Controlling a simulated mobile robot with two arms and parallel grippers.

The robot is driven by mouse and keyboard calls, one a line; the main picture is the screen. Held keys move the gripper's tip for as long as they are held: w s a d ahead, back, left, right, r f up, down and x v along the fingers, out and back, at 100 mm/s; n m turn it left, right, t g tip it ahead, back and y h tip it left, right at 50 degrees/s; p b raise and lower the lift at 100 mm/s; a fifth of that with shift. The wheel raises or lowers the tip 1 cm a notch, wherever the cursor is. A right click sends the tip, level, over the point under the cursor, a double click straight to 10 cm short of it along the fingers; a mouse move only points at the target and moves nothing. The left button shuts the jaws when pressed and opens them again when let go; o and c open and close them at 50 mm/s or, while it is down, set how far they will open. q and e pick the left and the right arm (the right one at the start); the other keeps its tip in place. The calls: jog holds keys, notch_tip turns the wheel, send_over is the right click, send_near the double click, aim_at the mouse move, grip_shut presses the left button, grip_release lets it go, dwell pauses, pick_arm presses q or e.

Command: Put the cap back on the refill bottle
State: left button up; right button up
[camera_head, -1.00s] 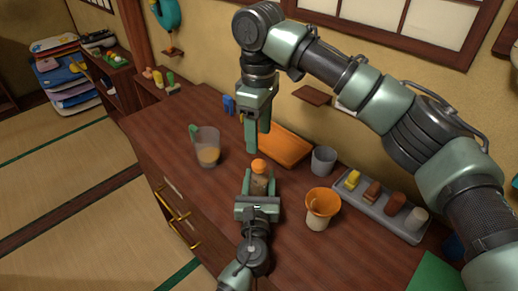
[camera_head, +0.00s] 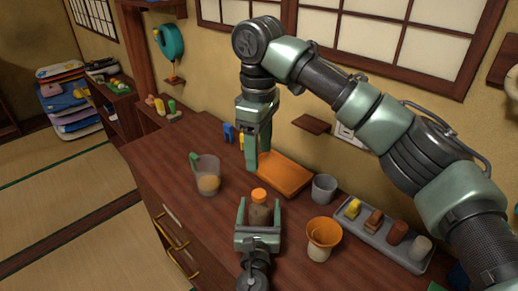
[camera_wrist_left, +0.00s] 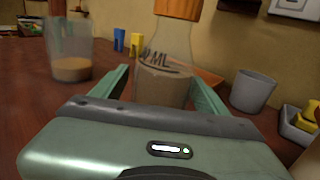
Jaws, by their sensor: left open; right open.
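The refill bottle (camera_head: 259,214) stands upright on the dark wooden counter, clear with brownish contents. Its orange cap (camera_head: 259,195) sits on top of the neck; the wrist view shows the bottle (camera_wrist_left: 163,85) and the lower part of the cap (camera_wrist_left: 178,8). My left gripper (camera_head: 259,208) is open, its fingers on either side of the bottle, with gaps visible in the wrist view. My right gripper (camera_head: 258,163) is open and empty, above and beyond the cap, clear of it.
A measuring jug (camera_head: 207,178) stands left. An orange tray (camera_head: 290,177) lies behind the bottle. A grey cup (camera_head: 324,188), an orange funnel on a cup (camera_head: 322,235) and a grey tray of small items (camera_head: 384,240) stand right. Free counter lies between jug and bottle.

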aim_at(258, 225)
pick_arm(q)
jog(key=s, duration=0.7)
jog(key=shift+s+a+b, duration=0.25)
jog(key=shift+s+b, duration=0.1)
